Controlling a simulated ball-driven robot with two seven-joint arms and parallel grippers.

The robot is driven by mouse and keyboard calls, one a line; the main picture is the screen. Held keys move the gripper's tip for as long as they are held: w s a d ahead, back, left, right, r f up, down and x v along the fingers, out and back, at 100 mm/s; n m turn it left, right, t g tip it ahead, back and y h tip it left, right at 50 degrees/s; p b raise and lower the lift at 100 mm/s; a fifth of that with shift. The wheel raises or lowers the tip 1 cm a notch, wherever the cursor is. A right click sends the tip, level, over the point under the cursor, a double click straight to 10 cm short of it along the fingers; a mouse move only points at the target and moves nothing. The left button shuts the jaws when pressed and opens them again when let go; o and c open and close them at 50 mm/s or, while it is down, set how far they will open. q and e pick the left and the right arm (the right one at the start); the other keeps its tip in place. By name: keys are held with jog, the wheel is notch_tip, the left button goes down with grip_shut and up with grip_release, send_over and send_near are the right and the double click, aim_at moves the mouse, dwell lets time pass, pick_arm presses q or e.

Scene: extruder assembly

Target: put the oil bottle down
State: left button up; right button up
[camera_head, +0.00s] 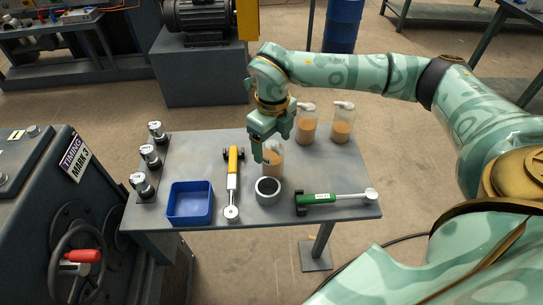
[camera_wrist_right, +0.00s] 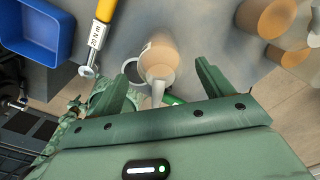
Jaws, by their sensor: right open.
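The oil bottle (camera_head: 273,168), clear with amber oil and a pale spout, stands on the grey table behind a grey ring. Its top is partly hidden by my right gripper (camera_head: 262,150) in the head view. In the right wrist view the bottle (camera_wrist_right: 160,58) shows with its spout between the two spread fingers of my right gripper (camera_wrist_right: 168,78). There is a gap on both sides, so the gripper is open and holds nothing. My left gripper is not in view.
Two similar bottles (camera_head: 306,126) (camera_head: 342,128) stand at the back right of the table (camera_head: 205,148). The ring (camera_head: 268,198), a yellow torque wrench (camera_head: 233,170), a green torque wrench (camera_head: 325,199) and a blue bin (camera_head: 190,218) lie nearby. Several silver-topped canisters (camera_head: 150,155) line the left edge.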

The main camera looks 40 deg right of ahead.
aim_at(274, 163)
notch_tip(274, 163, down, 4)
jog(key=shift+w+r+b, duration=0.1)
jog(key=shift+r+b, duration=0.1)
jog(key=shift+b, duration=0.25)
jog(key=shift+r, duration=0.1)
jog(key=shift+c, duration=0.3)
jog(key=c, duration=1.3)
